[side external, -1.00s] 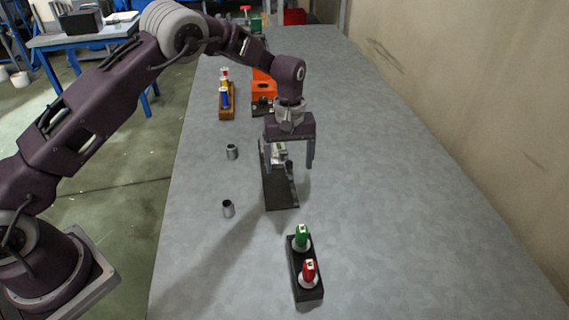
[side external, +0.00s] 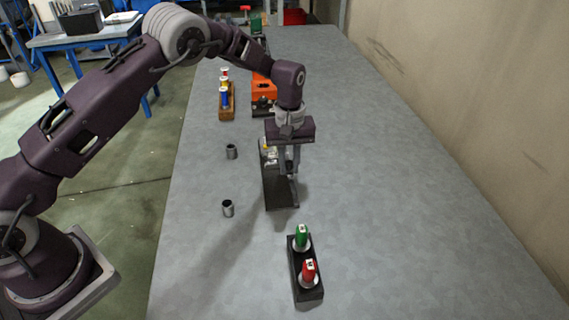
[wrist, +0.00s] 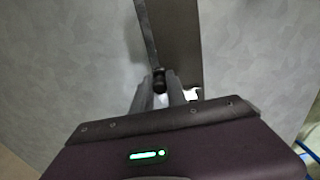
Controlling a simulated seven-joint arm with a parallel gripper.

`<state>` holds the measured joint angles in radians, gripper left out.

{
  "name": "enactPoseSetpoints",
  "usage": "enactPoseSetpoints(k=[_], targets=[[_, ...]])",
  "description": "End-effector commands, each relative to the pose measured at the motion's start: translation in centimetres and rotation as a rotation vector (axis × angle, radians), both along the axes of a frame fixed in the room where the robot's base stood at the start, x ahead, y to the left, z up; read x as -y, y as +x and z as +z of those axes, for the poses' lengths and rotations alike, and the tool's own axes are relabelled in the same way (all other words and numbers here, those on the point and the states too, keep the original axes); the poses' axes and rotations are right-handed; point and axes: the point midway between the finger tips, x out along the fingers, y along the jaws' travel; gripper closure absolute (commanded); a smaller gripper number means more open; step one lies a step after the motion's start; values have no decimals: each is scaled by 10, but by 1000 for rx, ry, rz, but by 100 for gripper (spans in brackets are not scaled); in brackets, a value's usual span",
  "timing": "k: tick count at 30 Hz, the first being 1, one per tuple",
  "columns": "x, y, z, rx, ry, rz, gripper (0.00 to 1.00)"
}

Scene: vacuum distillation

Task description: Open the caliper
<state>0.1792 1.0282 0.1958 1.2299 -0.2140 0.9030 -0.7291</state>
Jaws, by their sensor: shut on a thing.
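The caliper (wrist: 147,30) shows in the wrist view as a thin dark grey bar running up from between my fingertips. In the side external view it is small and partly hidden by my fingers. It lies along a dark flat block (side external: 275,192) in the middle of the bench; the block also shows in the wrist view (wrist: 180,40). My gripper (side external: 289,173) points down over the block. Its fingers are close together, shut on a small dark part of the caliper between the tips in the wrist view (wrist: 159,80). Which part it is, I cannot tell.
Two small grey metal cups (side external: 231,151) (side external: 228,208) stand left of the block. A black holder (side external: 306,283) with a green and a red piece is in front. A wooden rack (side external: 227,114) and an orange box (side external: 263,92) stand behind. The bench's right side is clear.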

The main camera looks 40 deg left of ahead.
Motion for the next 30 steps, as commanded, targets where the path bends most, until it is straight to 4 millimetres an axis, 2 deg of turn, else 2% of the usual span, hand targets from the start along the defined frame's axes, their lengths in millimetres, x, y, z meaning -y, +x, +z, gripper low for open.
enactPoseSetpoints(k=[14,30], targets=[[0,-1,0,-1,1,0,100],[18,-18,0,-1,1,0,100]])
